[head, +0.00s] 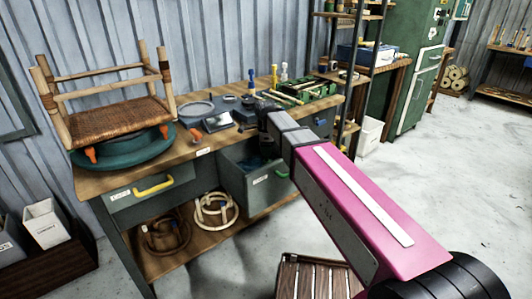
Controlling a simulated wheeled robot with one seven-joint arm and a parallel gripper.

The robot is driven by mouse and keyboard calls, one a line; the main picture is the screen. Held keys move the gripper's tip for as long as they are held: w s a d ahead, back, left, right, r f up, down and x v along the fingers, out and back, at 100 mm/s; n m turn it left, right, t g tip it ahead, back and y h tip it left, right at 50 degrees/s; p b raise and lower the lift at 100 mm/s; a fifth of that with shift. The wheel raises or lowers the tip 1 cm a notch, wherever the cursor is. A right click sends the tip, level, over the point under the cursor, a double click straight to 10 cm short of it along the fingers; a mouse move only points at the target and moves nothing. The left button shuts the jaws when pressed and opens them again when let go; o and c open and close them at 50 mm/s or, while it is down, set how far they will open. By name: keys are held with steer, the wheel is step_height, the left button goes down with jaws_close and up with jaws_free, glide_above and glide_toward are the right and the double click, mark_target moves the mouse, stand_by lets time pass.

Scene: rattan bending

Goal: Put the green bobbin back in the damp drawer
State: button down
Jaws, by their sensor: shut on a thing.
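My gripper (266,147) is small and dark in the head view, at the workbench's front edge, over or just behind the open grey-green drawer (262,190). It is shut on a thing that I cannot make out. I cannot pick out the green bobbin anywhere. The open drawer has a pale label on its front, and its inside is mostly dark. I cannot tell whether the gripper is inside the drawer or above it.
The workbench (190,152) holds a rattan stool (115,108) on a green turntable, a green tray of tools (305,94) and upright yellow, white and blue items. A shut drawer (150,194) is at left. Cane coils lie below. A slatted wooden piece (310,278) stands in front.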

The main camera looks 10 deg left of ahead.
steer(key=shift+f, duration=0.7)
steer(key=c, duration=0.8)
jaws_free()
steer(key=shift+f, duration=0.1)
steer(key=shift+c, duration=0.2)
step_height(320, 180, up, 12)
